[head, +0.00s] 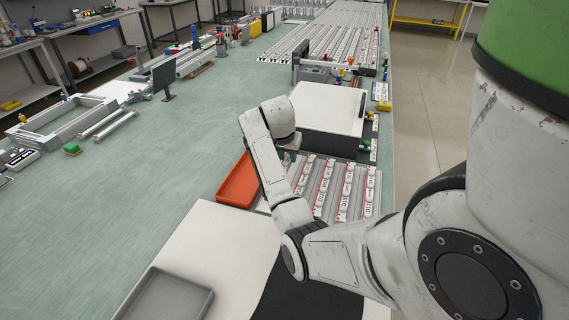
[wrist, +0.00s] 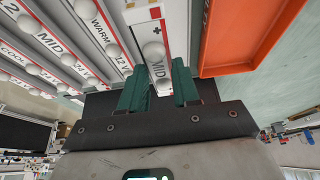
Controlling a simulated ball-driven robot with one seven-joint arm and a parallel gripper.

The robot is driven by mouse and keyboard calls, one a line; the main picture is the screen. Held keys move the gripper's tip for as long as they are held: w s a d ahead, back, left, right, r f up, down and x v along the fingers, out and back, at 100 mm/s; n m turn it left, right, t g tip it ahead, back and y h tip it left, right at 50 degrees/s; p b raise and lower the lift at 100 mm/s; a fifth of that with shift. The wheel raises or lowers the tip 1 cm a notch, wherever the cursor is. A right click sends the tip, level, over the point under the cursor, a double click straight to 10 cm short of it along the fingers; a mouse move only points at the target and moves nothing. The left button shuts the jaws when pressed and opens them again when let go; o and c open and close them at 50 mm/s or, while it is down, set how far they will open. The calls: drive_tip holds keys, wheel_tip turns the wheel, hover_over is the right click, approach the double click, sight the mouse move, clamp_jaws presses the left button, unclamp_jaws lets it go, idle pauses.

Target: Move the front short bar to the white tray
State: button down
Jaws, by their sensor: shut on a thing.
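My gripper (wrist: 160,88) has two teal fingers, shut on a short bar (wrist: 149,25) in the wrist view. The bar is white with red edges, pale domes and a "MID" label, and it sits between the fingers. Whether it is clear of the surface below, I cannot tell.
Several similar labelled bars (head: 345,190) lie in a row beside my arm; they also show at left in the wrist view (wrist: 45,40). An orange tray (head: 238,183) stands just left of them. A large white-topped box (head: 325,105) stands behind.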

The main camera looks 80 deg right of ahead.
drive_tip(key=shift+w+f, duration=0.2)
drive_tip(key=shift+f, duration=0.05)
drive_tip(key=shift+w+f+p, duration=0.15)
drive_tip(key=shift+f+p, duration=0.1)
drive_tip(key=shift+f, duration=0.7)
drive_tip(key=shift+w+f+p, duration=0.1)
drive_tip(key=shift+f+p, duration=0.15)
drive_tip(key=shift+f, duration=0.7)
drive_tip(key=shift+f, duration=0.1)
drive_tip(key=c, duration=0.8)
unclamp_jaws()
drive_tip(key=v, duration=1.2)
drive_tip(key=shift+b, duration=0.4)
